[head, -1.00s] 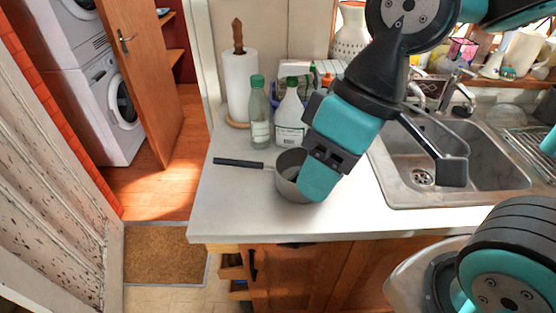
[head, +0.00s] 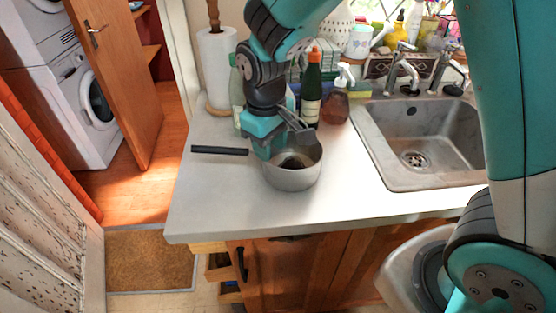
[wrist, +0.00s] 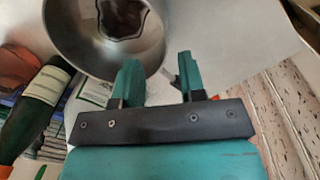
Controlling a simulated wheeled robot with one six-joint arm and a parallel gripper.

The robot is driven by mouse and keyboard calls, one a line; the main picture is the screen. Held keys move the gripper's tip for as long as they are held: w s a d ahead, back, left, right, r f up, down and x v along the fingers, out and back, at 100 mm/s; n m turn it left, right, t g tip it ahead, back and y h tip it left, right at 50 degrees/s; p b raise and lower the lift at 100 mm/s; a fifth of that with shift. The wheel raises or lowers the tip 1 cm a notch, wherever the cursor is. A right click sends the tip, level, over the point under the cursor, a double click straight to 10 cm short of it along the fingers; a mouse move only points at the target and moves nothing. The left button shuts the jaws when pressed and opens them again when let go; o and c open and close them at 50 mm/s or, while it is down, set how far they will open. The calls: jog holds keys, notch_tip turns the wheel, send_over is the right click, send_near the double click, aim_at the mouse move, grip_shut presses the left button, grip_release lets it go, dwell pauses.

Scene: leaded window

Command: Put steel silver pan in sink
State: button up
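The steel silver pan (head: 292,178) stands upright on the counter, its black handle (head: 220,150) pointing left. My gripper (head: 280,146) is at the pan's back-left rim, pointing down. In the wrist view my gripper (wrist: 157,66) has its two teal fingers spread apart. The left finger overlaps the edge of the pan (wrist: 75,45), and the right finger is outside it. I see nothing clamped between them; whether they touch the rim is unclear. The sink (head: 425,135) is to the right, its basin empty with a drain at the bottom.
A dark green bottle (head: 312,92) and a brown pump bottle (head: 336,104) stand behind the pan. A paper towel roll (head: 217,68) stands at the back left. Taps (head: 403,72) rise behind the sink. The counter (head: 340,190) between pan and sink is clear.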

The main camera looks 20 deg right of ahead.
aim_at(273, 183)
notch_tip(273, 183, down, 8)
jog(key=shift+s+d+f+p, duration=0.1)
jog(key=shift+p, duration=0.55)
grip_shut()
